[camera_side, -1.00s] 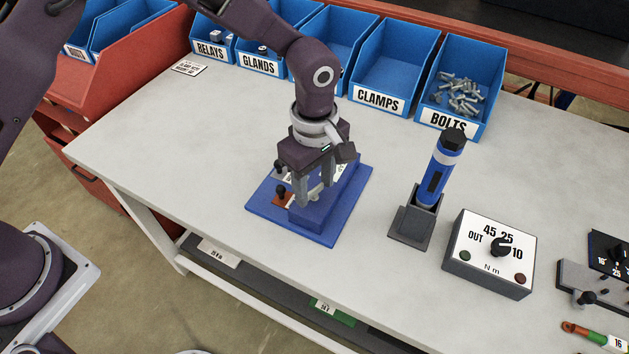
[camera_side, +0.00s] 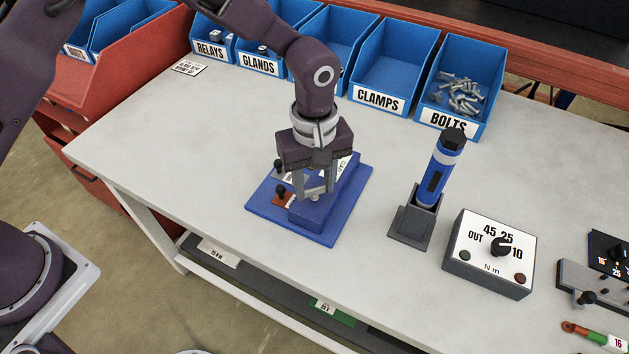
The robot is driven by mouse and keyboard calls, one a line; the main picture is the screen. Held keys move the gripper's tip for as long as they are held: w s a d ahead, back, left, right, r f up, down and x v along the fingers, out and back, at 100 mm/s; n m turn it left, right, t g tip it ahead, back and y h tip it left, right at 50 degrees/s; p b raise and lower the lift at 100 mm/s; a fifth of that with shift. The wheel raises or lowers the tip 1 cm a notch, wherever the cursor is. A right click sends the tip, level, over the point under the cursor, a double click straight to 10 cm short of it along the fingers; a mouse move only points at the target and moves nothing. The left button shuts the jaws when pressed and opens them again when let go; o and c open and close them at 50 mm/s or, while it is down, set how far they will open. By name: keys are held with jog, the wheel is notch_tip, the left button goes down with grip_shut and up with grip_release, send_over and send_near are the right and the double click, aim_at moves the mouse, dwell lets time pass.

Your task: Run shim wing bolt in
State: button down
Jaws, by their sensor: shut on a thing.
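My gripper (camera_side: 316,194) points down over the blue fixture (camera_side: 318,218) on the bench. Its two fingers are shut on a small light-grey piece, the wing bolt (camera_side: 316,191), at the top of the fixture's raised block. Most of the bolt is hidden between the fingers, so I cannot tell how deep it sits. The fixture has a flat blue base plate, dark knobs (camera_side: 281,189) on its left side and a white label behind the fingers.
A blue tool (camera_side: 439,170) stands in a dark holder to the right, beside a torque dial box (camera_side: 489,253). Blue bins line the back, including the bolts bin (camera_side: 459,85). The bench (camera_side: 190,140) is clear left of the fixture.

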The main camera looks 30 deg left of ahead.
jog(key=m, duration=0.6)
jog(key=shift+r, duration=0.1)
jog(key=m, duration=0.6)
jog(key=shift+m, duration=0.4)
jog(key=m, duration=0.6)
jog(key=shift+w, duration=0.1)
jog(key=m, duration=0.7)
jog(key=shift+m, duration=0.3)
jog(key=m, duration=0.4)
jog(key=shift+m, duration=0.3)
jog(key=m, duration=0.9)
jog(key=shift+m, duration=2.2)
